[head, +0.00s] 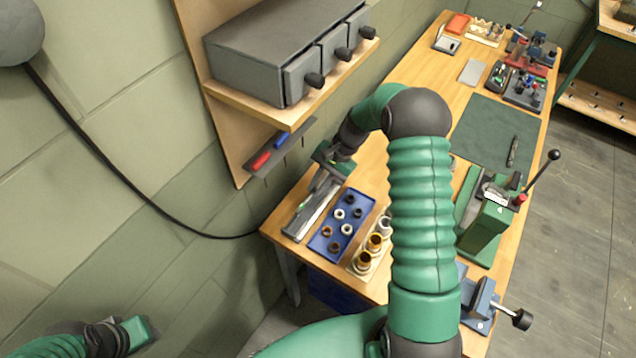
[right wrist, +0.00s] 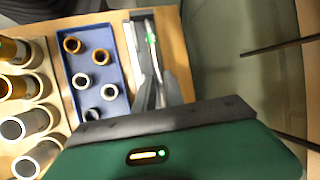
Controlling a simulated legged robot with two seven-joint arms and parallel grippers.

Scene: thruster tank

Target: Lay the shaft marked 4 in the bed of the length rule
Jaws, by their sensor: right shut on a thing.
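The length rule (head: 312,222) is a long grey piece at the near left corner of the bench, and it also shows in the right wrist view (right wrist: 133,48). A thin silver shaft with a green mark (right wrist: 153,52) lies along the rule, over its bed. I cannot tell whether it touches the bed, and its number is not legible. My right gripper (head: 321,182) is shut on the shaft's near end, and its fingers (right wrist: 157,95) hide that end. My left gripper (head: 150,332) is low at the left, away from the bench; its fingers are not clear.
Beside the rule is a blue tray (head: 318,243) with several rings, then a wooden block with brass and grey bushings (head: 372,247). A green press (head: 485,225) stands farther right. A wall shelf with a grey drawer unit (head: 265,60) is above and left of my right arm.

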